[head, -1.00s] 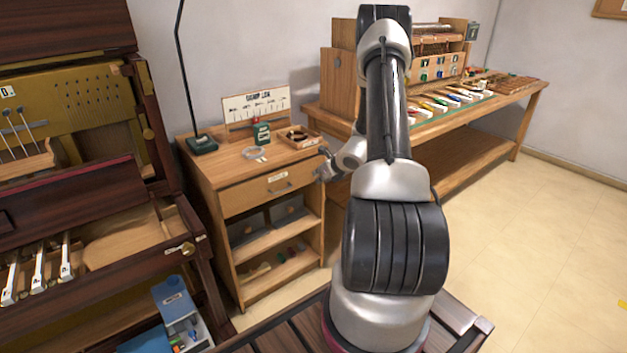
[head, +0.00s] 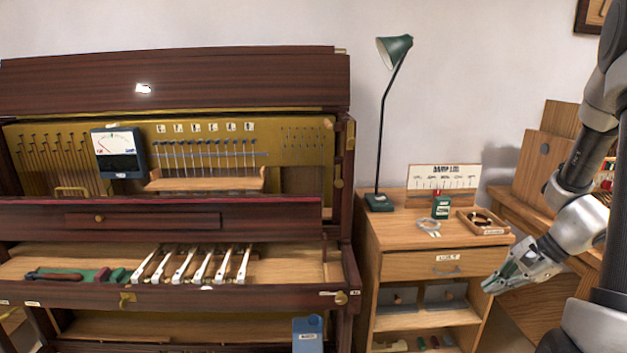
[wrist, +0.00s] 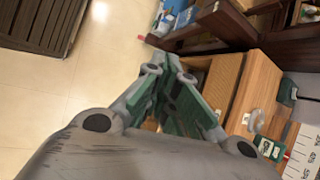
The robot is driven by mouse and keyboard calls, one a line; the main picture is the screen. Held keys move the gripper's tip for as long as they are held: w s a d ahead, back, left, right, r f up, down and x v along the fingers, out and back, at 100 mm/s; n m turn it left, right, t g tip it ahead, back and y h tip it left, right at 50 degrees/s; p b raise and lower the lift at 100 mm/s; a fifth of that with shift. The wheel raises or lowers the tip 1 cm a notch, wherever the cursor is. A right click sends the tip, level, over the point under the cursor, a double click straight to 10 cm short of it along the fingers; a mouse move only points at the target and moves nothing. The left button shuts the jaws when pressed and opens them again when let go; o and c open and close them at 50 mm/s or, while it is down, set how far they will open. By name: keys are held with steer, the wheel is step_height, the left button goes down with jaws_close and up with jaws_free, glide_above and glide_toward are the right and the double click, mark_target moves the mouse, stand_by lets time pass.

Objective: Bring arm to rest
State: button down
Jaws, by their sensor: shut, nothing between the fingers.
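My gripper (head: 492,285) shows at the right of the head view, in front of the right edge of the wooden cabinet (head: 412,265). In the wrist view its green-padded fingers (wrist: 172,62) converge at their tips, with nothing between them. The gripper is shut and empty. My arm is bent at the right edge of the head view, partly cut off by the frame. I cannot tell whether the gripper touches the cabinet.
An open upright piano (head: 190,225) with several white keys (head: 195,265) fills the left. The cabinet carries a green lamp (head: 379,202), a small green can (head: 441,207) and a wooden tray (head: 484,222). A blue container (head: 307,335) stands low by the piano. The wrist view shows open floor (wrist: 75,110).

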steer(key=s+a+r+n+h, duration=0.3)
steer(key=s+r+n, duration=0.5)
steer(key=r, duration=0.3)
steer(key=s+a+r+n+t+h, duration=0.1)
steer(key=s+a+r+n+h, duration=0.2)
steer(key=s+r+n, duration=0.5)
step_height(320, 180, up, 4)
steer(key=shift+s+a+r, duration=0.1)
steer(key=shift+s+a, duration=0.25)
steer(key=shift+a, duration=0.1)
